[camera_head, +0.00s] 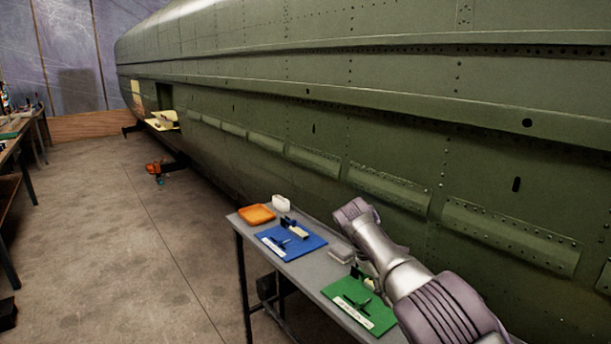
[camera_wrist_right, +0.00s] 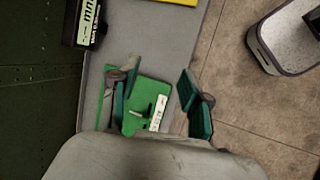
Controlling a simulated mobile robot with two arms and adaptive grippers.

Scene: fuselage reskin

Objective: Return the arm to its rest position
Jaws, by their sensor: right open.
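My right arm (camera_head: 395,265) comes in from the lower right in the head view and reaches over the workbench (camera_head: 285,266). Its gripper cannot be made out there. In the right wrist view my right gripper (camera_wrist_right: 157,102) has its two teal-padded fingers wide apart, with nothing held between them. The green mat (camera_wrist_right: 152,92) shows below and between the fingers, with a white label and a small green part on it. In the head view the green mat (camera_head: 378,318) lies at the bench's near end, partly hidden by my arm. My left gripper is not in view.
On the bench are a blue mat (camera_head: 308,240) with dark tools, an orange tray (camera_head: 257,214) and a white container (camera_head: 281,202). The green fuselage (camera_head: 400,110) runs close along the bench's far side. Open concrete floor (camera_head: 130,230) lies left of the bench.

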